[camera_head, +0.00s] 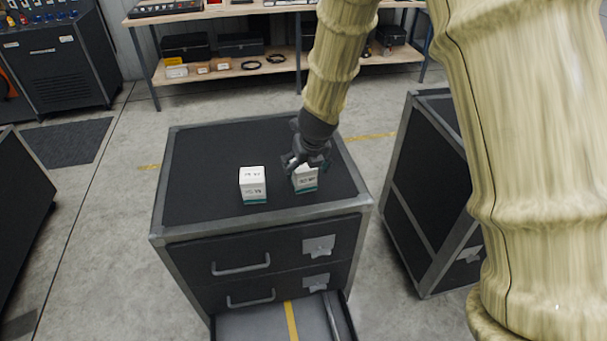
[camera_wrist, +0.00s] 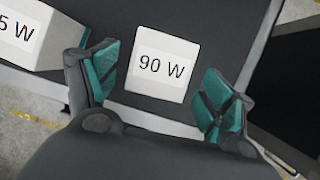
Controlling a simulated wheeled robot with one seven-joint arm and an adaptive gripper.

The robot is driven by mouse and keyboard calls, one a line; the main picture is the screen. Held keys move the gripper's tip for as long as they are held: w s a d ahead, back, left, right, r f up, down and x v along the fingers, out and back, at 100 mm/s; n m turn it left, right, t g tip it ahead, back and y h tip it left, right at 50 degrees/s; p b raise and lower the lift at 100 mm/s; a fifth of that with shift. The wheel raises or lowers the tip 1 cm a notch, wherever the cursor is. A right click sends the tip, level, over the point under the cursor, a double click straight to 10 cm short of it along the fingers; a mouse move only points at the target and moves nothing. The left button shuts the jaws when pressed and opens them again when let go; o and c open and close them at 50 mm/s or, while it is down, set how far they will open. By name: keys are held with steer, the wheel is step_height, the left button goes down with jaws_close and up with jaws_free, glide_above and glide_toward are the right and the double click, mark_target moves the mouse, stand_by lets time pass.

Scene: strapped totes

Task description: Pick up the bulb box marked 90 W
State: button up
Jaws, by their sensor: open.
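The bulb box marked 90 W (camera_wrist: 163,65) is white, with its label facing up in the wrist view. It stands on the black top of a drawer case. In the head view it is the right-hand white and teal box (camera_head: 306,180), partly hidden behind my gripper (camera_head: 306,158). In the wrist view my gripper (camera_wrist: 160,92) is open, one teal-padded finger to each side of the 90 W box, with gaps beside it. A second white box (camera_wrist: 36,32), its label cut off to "5 W", lies to the left; the head view also shows this box (camera_head: 253,185).
The drawer case (camera_head: 200,205) has metal edges and a pulled-out lower drawer (camera_head: 262,325) at its front. Another black case (camera_head: 430,190) stands to the right. A workbench (camera_head: 235,70) with tools and bins is at the back. The case top left of the boxes is clear.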

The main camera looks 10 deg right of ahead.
steer(key=shift+p+x, duration=0.65)
steer(key=shift+x, duration=1.6)
steer(key=shift+s, duration=0.1)
steer(key=c, duration=1.1)
